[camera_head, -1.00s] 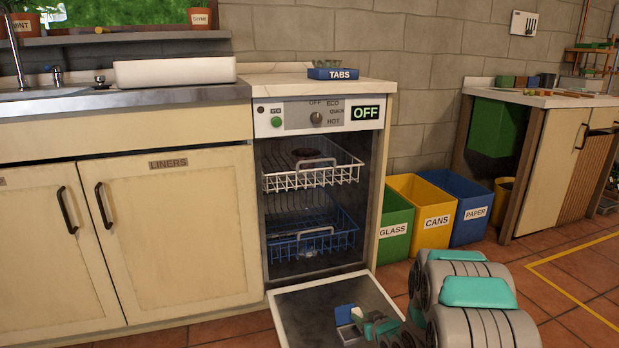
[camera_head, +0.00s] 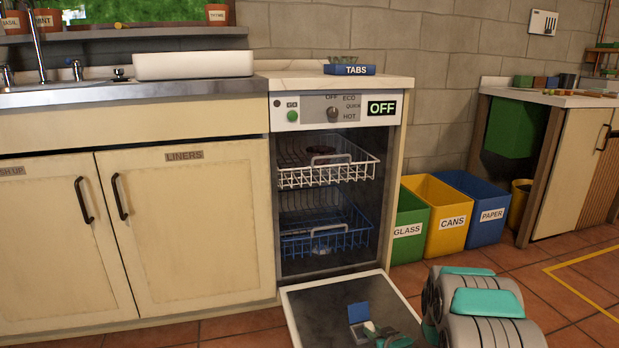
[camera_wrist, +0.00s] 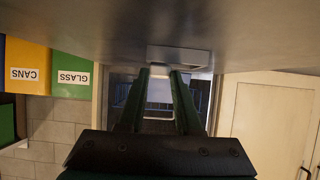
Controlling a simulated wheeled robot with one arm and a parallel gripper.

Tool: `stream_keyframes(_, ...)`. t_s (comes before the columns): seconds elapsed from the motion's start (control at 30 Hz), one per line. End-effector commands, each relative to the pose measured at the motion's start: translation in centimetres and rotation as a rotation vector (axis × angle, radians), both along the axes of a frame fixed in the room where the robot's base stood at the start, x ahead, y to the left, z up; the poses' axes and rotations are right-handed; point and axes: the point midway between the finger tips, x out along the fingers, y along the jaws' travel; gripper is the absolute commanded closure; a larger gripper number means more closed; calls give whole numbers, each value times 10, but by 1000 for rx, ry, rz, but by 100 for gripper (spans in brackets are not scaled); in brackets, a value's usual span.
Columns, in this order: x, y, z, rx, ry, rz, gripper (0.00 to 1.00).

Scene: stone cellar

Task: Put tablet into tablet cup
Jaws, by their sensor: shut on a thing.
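The dishwasher door (camera_head: 325,312) is folded down open. A small cup with a raised blue lid (camera_head: 358,312) sits on its inner face. The cup also shows as a pale frame (camera_wrist: 180,57) just beyond my fingertips in the wrist view. My gripper (camera_head: 371,328) is low over the door, close to the cup at its right. In the wrist view my gripper (camera_wrist: 160,76) is shut on the pale tablet (camera_wrist: 159,92), between its two green fingers. Whether the tablet touches the cup cannot be told. The cup's inside is hidden.
The dishwasher has a white upper rack (camera_head: 325,173) and a blue lower rack (camera_head: 325,242); its panel reads OFF. A blue TABS box (camera_head: 350,70) stands on the counter. Green, yellow and blue bins (camera_head: 450,215) stand to the right.

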Motion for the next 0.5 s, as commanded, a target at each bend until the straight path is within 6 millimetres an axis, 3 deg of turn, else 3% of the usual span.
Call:
stream_keyframes(0.07,0,0,0,0,0,0,100)
stream_keyframes(0.1,0,0,1,0,0,0,64)
stream_keyframes(0.4,0,0,1,0,0,0,32)
stream_keyframes(0.5,0,0,1,0,0,0,32)
